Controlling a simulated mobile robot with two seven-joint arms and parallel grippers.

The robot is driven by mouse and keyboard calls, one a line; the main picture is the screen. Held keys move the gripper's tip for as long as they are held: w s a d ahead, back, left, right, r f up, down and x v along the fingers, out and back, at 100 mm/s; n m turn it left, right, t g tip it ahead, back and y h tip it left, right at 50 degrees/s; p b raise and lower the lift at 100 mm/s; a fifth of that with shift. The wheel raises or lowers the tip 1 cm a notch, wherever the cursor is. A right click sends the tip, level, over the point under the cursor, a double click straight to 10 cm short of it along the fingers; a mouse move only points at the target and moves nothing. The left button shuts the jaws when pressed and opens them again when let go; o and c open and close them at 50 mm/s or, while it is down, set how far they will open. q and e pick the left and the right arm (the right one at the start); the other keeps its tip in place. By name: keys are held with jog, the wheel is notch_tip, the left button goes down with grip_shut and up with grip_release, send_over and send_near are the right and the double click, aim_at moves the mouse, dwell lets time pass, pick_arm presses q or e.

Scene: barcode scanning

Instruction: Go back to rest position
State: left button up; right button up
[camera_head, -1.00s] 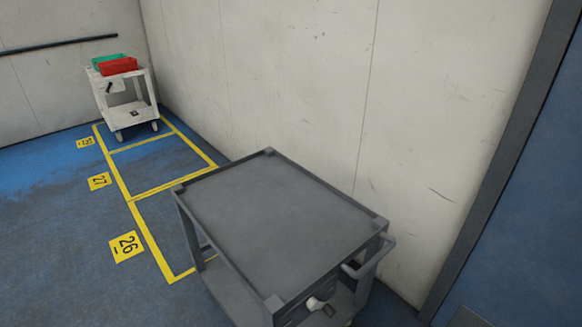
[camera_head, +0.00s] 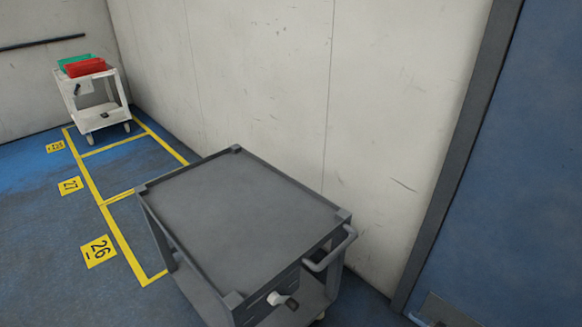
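Neither of my grippers shows in the head view. A grey cart (camera_head: 240,215) with an empty top stands close in front, near the wall. It has a handle (camera_head: 331,250) on its right side. A small white and dark object (camera_head: 282,299) sits at its front edge; I cannot tell exactly what it is.
A white cart (camera_head: 98,115) with a red bin (camera_head: 85,67) and a green bin (camera_head: 76,58) stands at the back left. Yellow floor markings and number plates (camera_head: 99,251) lie left of the grey cart. A blue door (camera_head: 500,180) is at right. Blue floor at left is open.

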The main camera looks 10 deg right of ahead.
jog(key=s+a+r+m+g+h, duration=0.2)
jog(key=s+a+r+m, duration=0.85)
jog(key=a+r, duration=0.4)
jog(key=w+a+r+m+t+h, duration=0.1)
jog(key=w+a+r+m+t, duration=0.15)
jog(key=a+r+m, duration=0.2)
pick_arm(q)
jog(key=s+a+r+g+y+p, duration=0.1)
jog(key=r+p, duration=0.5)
jog(key=p, duration=1)
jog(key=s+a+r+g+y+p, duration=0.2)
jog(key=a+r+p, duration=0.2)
jog(key=p, duration=1.2)
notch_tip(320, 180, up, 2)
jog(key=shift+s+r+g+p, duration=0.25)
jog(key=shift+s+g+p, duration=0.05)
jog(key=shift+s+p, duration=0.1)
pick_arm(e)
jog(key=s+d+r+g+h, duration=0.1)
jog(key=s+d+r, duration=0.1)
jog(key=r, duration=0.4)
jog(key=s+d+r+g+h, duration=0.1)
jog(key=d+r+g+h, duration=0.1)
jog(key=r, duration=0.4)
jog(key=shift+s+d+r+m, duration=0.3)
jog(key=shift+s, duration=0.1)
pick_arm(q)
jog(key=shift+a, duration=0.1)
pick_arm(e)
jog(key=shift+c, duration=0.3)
